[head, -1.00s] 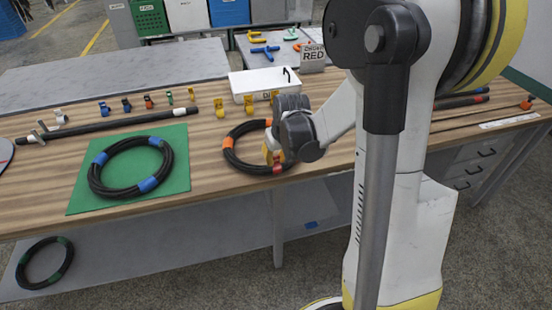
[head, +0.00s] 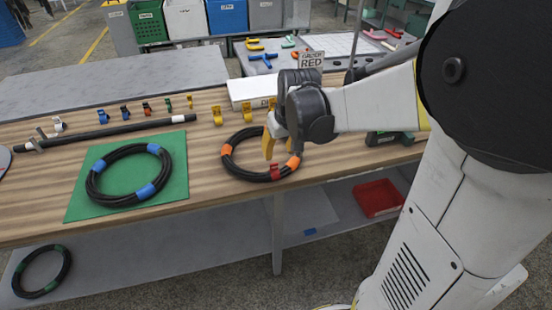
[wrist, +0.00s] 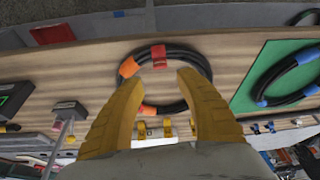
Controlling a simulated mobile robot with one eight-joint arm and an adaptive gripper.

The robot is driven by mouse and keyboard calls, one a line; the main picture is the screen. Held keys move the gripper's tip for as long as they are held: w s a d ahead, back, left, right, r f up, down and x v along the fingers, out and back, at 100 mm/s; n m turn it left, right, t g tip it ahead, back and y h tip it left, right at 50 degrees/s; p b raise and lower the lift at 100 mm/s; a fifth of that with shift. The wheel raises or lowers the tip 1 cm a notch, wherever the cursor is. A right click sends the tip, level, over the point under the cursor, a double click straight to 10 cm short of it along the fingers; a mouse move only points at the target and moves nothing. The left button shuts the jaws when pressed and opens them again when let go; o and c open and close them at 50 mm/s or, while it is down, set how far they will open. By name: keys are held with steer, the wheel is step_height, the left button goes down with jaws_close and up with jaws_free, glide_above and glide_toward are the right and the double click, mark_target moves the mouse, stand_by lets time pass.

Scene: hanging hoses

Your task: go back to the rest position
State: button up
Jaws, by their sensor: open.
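My gripper (head: 279,143) is over the workbench, above the black hose coil with orange bands (head: 227,150). In the wrist view my gripper (wrist: 162,84) has its two yellow fingers spread apart with nothing between them. The coil (wrist: 203,62) lies on the wood beyond the fingertips, with a red clip (wrist: 159,55) on its rim. The red clip (head: 275,172) also shows at the coil's near edge in the head view. My arm hides part of the bench at the right.
A coil with blue bands (head: 94,190) lies on a green mat (head: 180,165). A black bar (head: 110,131) and several small clips lie behind it. A red bin (head: 377,198) is on the lower shelf.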

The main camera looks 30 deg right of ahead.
steer(key=s+a+r+n+t, duration=0.1)
steer(key=s+a+r, duration=0.1)
steer(key=s+a, duration=0.5)
steer(key=s+a+r+t, duration=0.2)
steer(key=s+a+r, duration=0.1)
steer(key=s+a, duration=0.4)
steer(key=shift+a+r+n+y, duration=0.2)
steer(key=shift+a+n+y, duration=0.1)
steer(key=shift+a+n, duration=0.15)
